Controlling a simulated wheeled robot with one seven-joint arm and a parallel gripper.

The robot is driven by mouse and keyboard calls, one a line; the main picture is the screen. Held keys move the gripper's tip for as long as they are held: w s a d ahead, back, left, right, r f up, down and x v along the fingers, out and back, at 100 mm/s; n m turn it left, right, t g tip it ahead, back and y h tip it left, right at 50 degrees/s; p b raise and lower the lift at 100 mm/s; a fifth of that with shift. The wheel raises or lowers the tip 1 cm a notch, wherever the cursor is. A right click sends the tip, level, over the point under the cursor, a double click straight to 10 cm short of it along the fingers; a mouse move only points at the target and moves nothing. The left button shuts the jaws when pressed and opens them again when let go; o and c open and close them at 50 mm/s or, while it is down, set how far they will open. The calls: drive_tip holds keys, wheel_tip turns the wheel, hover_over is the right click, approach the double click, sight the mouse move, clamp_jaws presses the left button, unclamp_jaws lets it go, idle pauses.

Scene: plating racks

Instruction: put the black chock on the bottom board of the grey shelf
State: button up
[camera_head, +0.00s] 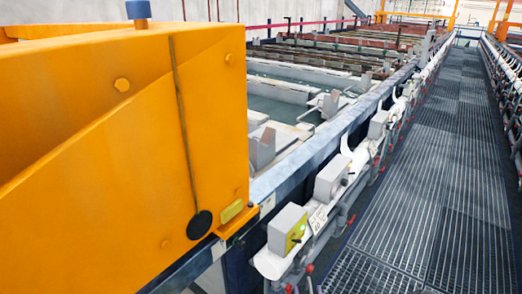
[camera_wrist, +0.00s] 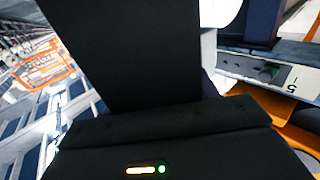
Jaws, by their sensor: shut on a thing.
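The black chock (camera_wrist: 130,50) is a large dark block filling the upper middle of the wrist view, close to the camera. My gripper (camera_wrist: 155,122) is the dark body below it with small lit lights, and it is shut on the chock. The fingertips are hard to tell apart from the black block. Neither the gripper nor the chock shows in the head view. I cannot make out the grey shelf or its bottom board in either view.
A big orange housing (camera_head: 120,150) fills the left of the head view. Beyond it runs a row of tanks (camera_head: 285,105) with grey boxes (camera_head: 332,178) along their edge. A clear grated walkway (camera_head: 430,170) lies on the right.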

idle(0.7)
drive_tip(key=d, duration=0.7)
drive_tip(key=shift+w+d, duration=0.1)
drive_tip(key=shift+d, duration=0.45)
